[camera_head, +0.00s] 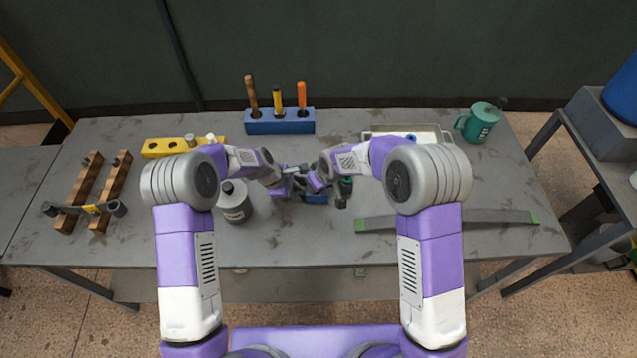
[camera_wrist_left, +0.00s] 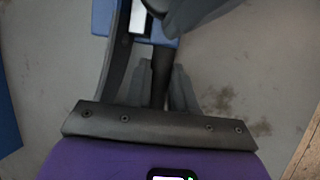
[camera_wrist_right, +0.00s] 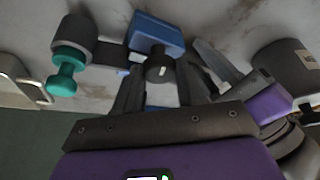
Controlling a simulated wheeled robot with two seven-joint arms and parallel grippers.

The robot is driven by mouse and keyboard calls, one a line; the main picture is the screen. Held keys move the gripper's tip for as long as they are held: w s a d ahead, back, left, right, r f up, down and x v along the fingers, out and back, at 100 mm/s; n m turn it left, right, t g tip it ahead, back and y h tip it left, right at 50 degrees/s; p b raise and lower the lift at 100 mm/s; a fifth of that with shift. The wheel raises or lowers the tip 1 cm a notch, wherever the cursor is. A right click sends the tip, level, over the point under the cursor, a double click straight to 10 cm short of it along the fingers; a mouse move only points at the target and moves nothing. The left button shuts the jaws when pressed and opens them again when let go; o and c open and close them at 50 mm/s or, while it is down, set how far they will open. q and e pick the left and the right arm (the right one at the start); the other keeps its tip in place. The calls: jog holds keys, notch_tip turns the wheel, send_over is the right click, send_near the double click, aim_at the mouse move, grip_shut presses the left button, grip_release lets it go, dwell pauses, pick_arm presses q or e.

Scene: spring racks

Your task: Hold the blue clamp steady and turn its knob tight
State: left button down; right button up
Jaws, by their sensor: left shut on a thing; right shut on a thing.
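The blue clamp (camera_head: 314,198) is near the middle of the table, mostly covered by my two grippers in the head view. In the right wrist view its blue body (camera_wrist_right: 157,32) lies beyond a dark round knob (camera_wrist_right: 160,68) with a pale mark. My right gripper (camera_head: 318,180) has its fingers on either side of this knob and is shut on it. My left gripper (camera_head: 288,184) is shut on a dark bar (camera_wrist_left: 161,75) of the clamp, beside its blue part (camera_wrist_left: 164,30). The exact finger contacts are partly hidden.
A grey bottle (camera_head: 235,204) stands close left of my left gripper. A dark and green piece (camera_head: 344,190) stands just right of the clamp. A blue tool block (camera_head: 279,123) and a tray (camera_head: 440,137) are behind. A grey strip (camera_head: 450,217) lies to the right.

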jog(key=shift+m, duration=0.4)
jog(key=o, duration=1)
jog(key=shift+o, duration=0.2)
jog(key=shift+r, duration=0.1)
jog(key=v, duration=1.1)
jog(key=shift+s+r, duration=0.25)
jog(key=shift+r, duration=0.1)
